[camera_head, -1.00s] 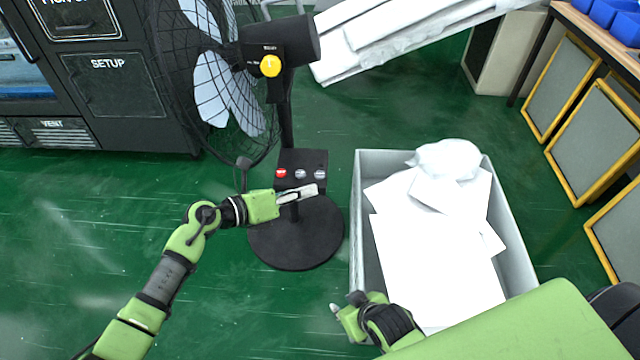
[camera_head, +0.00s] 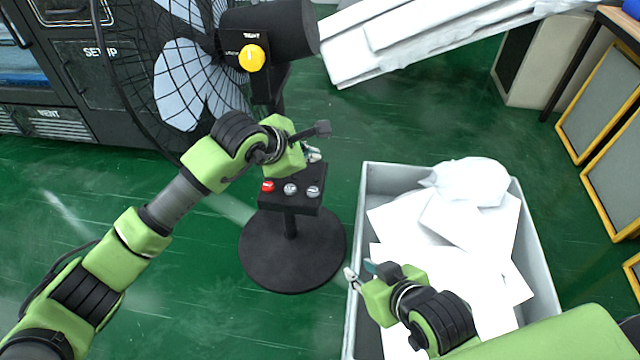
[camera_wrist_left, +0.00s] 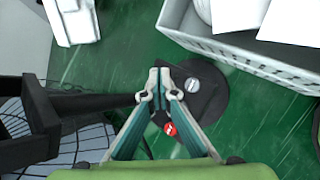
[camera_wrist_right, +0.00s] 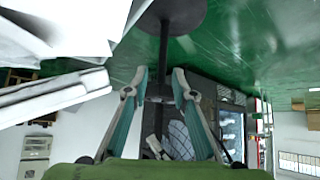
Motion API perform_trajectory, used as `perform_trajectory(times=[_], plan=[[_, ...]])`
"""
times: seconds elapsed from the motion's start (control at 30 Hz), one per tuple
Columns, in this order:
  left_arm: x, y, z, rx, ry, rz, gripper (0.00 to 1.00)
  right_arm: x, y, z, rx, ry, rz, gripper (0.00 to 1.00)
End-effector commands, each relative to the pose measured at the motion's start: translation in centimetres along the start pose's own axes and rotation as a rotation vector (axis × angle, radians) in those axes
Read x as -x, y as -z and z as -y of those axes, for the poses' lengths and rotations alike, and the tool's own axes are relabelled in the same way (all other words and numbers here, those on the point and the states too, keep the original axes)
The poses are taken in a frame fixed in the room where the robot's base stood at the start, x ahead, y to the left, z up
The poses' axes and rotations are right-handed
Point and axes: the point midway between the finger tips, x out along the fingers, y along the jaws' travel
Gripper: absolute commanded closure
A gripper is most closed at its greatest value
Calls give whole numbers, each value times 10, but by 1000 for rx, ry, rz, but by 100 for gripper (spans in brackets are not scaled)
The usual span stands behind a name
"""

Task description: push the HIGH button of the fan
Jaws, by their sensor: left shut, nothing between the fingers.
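The fan has a dark caged head, a round base (camera_head: 292,250) and a black button box (camera_head: 291,207). On the box are a red button (camera_head: 267,186), a middle grey button (camera_head: 290,189) and a right grey button (camera_head: 313,192); their labels are unreadable. My left gripper (camera_head: 314,155) is shut and empty, above the back right of the box, apart from the buttons. In the left wrist view, the red button (camera_wrist_left: 170,129) and one grey button (camera_wrist_left: 192,85) show near the fingertips (camera_wrist_left: 160,90). My right gripper (camera_head: 358,271) is open and empty near the bin's left edge.
A yellow knob (camera_head: 252,58) sits on the fan's motor housing, close behind my left wrist. A grey bin (camera_head: 371,190) with white sheets and a bag stands right of the fan. A dark cabinet (camera_head: 98,85) stands behind left. Green floor lies open at left.

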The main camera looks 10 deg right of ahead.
Motion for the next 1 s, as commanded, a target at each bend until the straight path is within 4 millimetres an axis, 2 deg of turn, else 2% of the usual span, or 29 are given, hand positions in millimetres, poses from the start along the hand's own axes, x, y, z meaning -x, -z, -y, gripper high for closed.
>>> perform_trajectory(times=[0.27, 0.43, 0.7, 1.0], plan=[[0, 0, 0, 2, 1, 1, 100, 0, 0, 0, 0, 0, -1, 76], [-3, 2, 2, 3, 1, 2, 100, -2, 9, 1, 1, 2, -38, 76], [-12, 8, 9, 4, 1, 3, 100, -5, 45, 6, 3, 11, -194, 76], [-23, 16, 17, 4, 1, 2, 100, 1, 90, 12, 4, 23, -389, 76]])
